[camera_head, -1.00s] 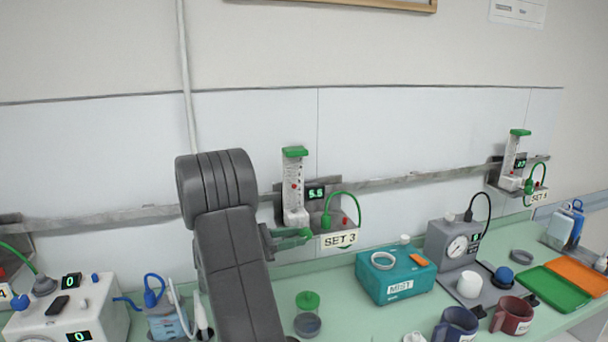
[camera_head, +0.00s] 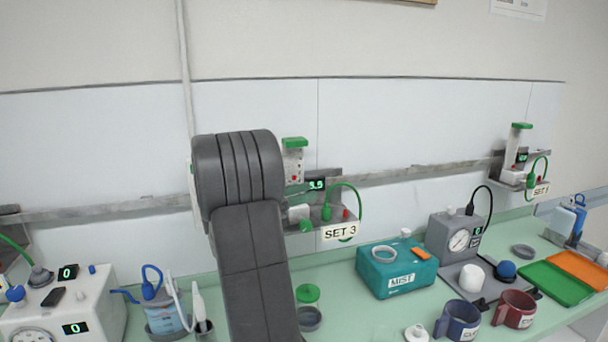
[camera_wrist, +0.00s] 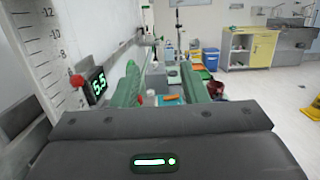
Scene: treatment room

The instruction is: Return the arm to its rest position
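My gripper (camera_wrist: 158,68) shows in the wrist view as two green fingers with a clear gap between them and nothing held. In the head view my grey arm (camera_head: 252,265) rises in front of the counter and hides most of the gripper. A little green beside the arm, in front of the SET 3 flowmeter (camera_head: 293,162), seems to be part of a finger. In the wrist view the flowmeter's scale (camera_wrist: 52,50) and its 5.5 display (camera_wrist: 97,85) are close on the left.
The wall rail (camera_head: 420,172) carries the SET 3 unit and another flowmeter (camera_head: 516,150) at right. The counter holds a white machine (camera_head: 85,310), a teal MIST box (camera_head: 397,280), a gauge unit (camera_head: 455,235), two mugs (camera_head: 458,320) (camera_head: 514,308) and a green tray (camera_head: 556,283).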

